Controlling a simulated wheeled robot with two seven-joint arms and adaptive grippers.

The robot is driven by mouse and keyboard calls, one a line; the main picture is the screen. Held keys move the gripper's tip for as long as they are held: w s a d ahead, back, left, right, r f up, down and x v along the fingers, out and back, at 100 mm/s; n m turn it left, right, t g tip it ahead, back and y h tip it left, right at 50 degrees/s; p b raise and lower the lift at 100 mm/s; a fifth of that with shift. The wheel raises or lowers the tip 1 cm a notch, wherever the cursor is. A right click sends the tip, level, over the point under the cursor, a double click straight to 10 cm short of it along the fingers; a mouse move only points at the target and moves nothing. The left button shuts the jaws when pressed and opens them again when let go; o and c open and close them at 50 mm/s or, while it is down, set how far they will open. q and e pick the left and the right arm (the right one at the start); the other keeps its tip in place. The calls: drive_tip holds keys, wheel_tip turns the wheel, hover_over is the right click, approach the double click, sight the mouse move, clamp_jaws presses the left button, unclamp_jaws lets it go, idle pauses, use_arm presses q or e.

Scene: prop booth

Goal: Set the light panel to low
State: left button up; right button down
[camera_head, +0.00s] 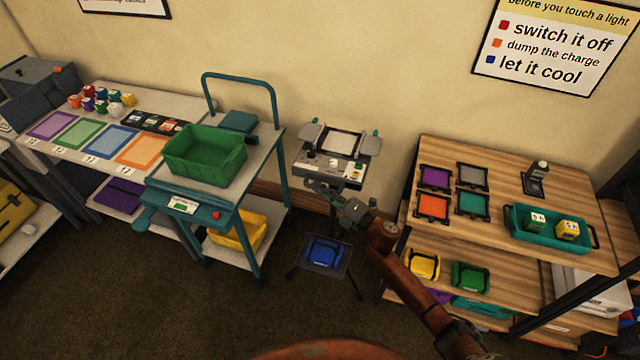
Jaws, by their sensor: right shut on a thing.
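The light panel (343,142) is a grey unit with a pale square face and side flaps, on a stand against the wall. Its front strip (330,164) carries small controls, including a white one and a yellow one. I cannot read their setting. My right gripper (318,187) comes from the lower right and is at the panel's lower front edge. It is shut on a small part there, which its own fingers largely hide. My left gripper is out of view.
A teal cart (180,195) with a green bin (205,155) stands left of the panel. A wooden shelf unit (540,185) with coloured frames and a teal tray (549,241) stands right. A blue item (323,251) lies on a low platform below the panel.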

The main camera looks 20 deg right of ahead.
drive_tip(key=shift+f+b, duration=0.55)
drive_tip(key=shift+f, duration=0.65)
drive_tip(key=shift+s+f, duration=0.1)
drive_tip(key=c, duration=2)
unclamp_jaws()
drive_tip(key=shift+o, duration=0.2)
drive_tip(key=shift+r, duration=0.2)
drive_tip(key=r+v, duration=0.1)
drive_tip(key=v, duration=1)
drive_tip(key=shift+s+d+f, duration=0.2)
drive_tip(key=shift+s+f, duration=0.15)
drive_tip(key=shift+f, duration=0.2)
